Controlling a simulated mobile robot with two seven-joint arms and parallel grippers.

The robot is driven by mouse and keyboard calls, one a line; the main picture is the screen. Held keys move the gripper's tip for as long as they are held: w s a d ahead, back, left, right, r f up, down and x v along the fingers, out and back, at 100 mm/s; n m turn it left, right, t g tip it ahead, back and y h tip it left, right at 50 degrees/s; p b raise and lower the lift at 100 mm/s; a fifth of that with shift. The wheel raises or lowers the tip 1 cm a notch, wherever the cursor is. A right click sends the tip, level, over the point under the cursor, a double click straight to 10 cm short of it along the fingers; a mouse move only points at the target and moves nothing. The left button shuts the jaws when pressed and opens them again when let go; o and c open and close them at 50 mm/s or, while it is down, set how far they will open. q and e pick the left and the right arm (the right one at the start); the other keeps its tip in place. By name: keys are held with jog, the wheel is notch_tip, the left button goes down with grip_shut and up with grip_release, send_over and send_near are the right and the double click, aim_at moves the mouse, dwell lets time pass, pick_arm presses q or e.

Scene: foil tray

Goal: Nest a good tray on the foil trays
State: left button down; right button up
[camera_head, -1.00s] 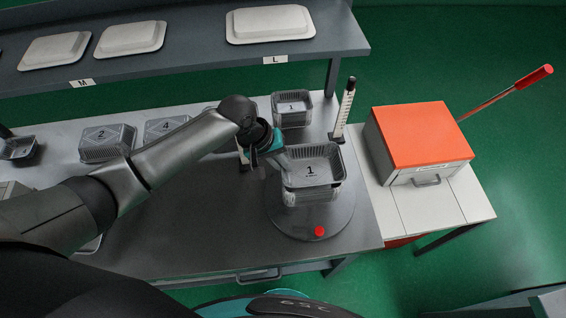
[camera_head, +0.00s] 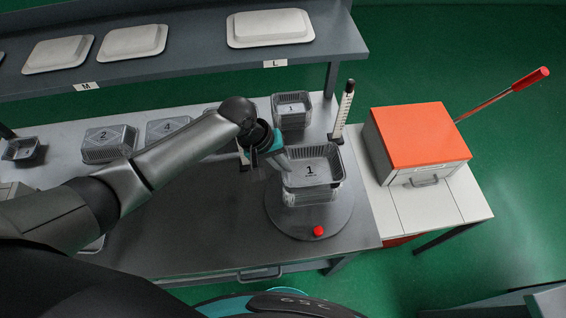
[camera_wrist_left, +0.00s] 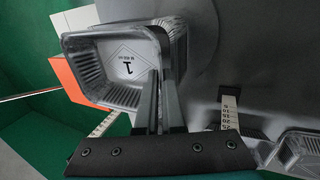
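A foil tray (camera_head: 310,172) marked "1" is at the top of a stack of foil trays (camera_head: 310,197) on a round grey plate (camera_head: 275,215). The tray looks level; I cannot tell whether it rests fully in the stack. My left gripper (camera_head: 284,162) is at its left wall. In the left wrist view the tray (camera_wrist_left: 115,65) shows its inside, and the gripper (camera_wrist_left: 157,72) has one finger inside and one outside the wall, close together and seemingly shut on it. My right gripper is not in view.
More foil trays stand along the back: one marked "1" (camera_head: 291,108), one marked "4" (camera_head: 166,129), one marked "2" (camera_head: 107,140). A scale post (camera_head: 343,112) stands behind the plate. An orange-topped box (camera_head: 420,135) is on the right. Pale lids lie on the shelf (camera_head: 190,62).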

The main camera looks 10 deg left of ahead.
pick_arm(q)
jog(key=c, duration=1)
grip_release()
jog(key=shift+o, duration=0.2)
jog(key=p+v, duration=0.1)
jog(key=v, duration=1.4)
jog(key=shift+r, duration=0.15)
